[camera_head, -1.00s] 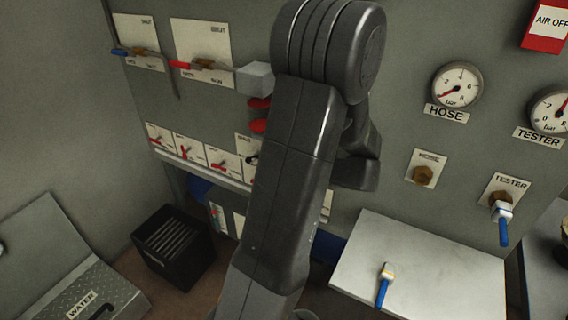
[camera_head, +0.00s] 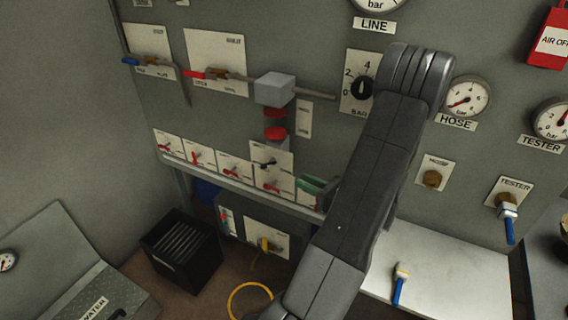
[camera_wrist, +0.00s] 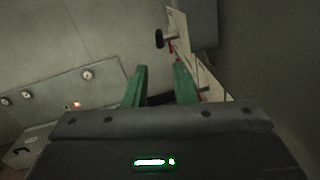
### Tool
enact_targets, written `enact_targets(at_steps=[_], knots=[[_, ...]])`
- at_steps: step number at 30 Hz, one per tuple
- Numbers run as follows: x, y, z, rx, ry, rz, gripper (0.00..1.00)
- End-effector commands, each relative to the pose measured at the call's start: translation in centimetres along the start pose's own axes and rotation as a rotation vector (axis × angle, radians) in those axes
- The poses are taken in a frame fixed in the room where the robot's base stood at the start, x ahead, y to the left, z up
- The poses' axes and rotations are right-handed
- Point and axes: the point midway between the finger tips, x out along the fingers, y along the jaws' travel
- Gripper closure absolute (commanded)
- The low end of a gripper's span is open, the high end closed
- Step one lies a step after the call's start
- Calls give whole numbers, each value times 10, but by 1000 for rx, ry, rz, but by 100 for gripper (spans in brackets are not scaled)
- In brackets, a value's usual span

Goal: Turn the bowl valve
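The labels are too small for me to tell which is the bowl valve. My gripper (camera_wrist: 160,84) has two green fingers spread apart with nothing between them. In the head view the green fingers (camera_head: 314,187) show just right of the row, partly hidden by my arm. In the wrist view a black knob on a stem (camera_wrist: 159,38) lies beyond the fingertips, beside an edge-on white plate (camera_wrist: 181,38).
Larger blue-lever (camera_head: 131,61) and red-lever (camera_head: 195,73) valves sit upper left. A black bin (camera_head: 181,250) stands below. A white shelf (camera_head: 450,275) is at right.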

Motion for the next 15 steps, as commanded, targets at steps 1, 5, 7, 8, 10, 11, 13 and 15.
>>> enact_targets(at_steps=[1,5,7,8,10,11,13,15], knots=[[5,0,0,0,1,2,76],[24,1,0,2,2,4,76],[37,1,1,2,2,4,76],[44,1,0,2,3,4,76],[58,2,1,2,2,5,76],[64,1,1,2,2,4,76],[77,1,1,1,2,3,76],[90,1,1,1,2,3,76]])
